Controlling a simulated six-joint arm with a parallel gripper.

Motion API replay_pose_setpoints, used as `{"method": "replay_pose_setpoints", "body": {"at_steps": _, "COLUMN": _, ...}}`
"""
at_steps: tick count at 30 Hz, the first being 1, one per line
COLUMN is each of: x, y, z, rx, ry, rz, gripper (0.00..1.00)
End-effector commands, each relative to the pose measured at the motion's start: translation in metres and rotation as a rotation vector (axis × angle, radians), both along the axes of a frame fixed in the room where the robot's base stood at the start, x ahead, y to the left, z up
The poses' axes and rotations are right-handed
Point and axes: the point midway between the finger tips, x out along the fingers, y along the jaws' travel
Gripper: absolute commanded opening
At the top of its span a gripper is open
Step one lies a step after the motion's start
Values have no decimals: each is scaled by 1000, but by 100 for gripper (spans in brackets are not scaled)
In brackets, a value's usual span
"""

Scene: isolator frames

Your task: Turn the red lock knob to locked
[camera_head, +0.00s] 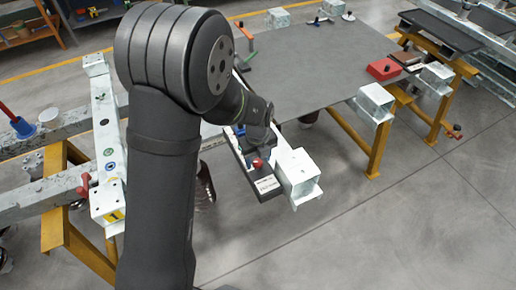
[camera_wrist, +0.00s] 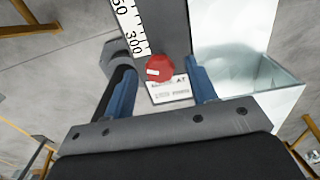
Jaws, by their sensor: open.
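The red lock knob (camera_wrist: 159,68) is a small round disc with a white mark on its left part. It sits on a dark bar (camera_wrist: 168,25), just above a white printed label (camera_wrist: 170,90). My gripper (camera_wrist: 160,74) is open, with one blue-padded finger on each side of the knob and a visible gap on both sides. In the head view the knob (camera_head: 257,163) shows red near the bar's front end, below my wrist. My fingers are mostly hidden there by my arm. Whether the fingertips are level with the knob cannot be told.
A white ruler scale (camera_wrist: 130,28) runs along the bar. A pale open-ended square tube (camera_head: 298,177) stands close to the bar's right. A grey table top (camera_head: 310,70) with a red box (camera_head: 384,69) lies behind. The floor in front is clear.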

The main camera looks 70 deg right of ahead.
Motion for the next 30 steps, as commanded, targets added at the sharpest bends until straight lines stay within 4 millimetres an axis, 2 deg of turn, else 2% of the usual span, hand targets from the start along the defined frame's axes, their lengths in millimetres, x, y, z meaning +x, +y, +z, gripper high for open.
{"method": "replay_pose_setpoints", "body": {"at_steps": 5, "x": 0, "y": -1, "z": 24, "rx": -4, "ry": 0, "rz": 0, "gripper": 52}}
{"method": "replay_pose_setpoints", "body": {"at_steps": 15, "x": 0, "y": -1, "z": 106, "rx": -7, "ry": 0, "rz": 0, "gripper": 52}}
{"method": "replay_pose_setpoints", "body": {"at_steps": 21, "x": 0, "y": 0, "z": 147, "rx": -5, "ry": 1, "rz": 0, "gripper": 52}}
{"method": "replay_pose_setpoints", "body": {"at_steps": 25, "x": 0, "y": -1, "z": 163, "rx": -4, "ry": 0, "rz": 0, "gripper": 52}}
{"method": "replay_pose_setpoints", "body": {"at_steps": 30, "x": 0, "y": 0, "z": 172, "rx": -1, "ry": 0, "rz": 0, "gripper": 52}}
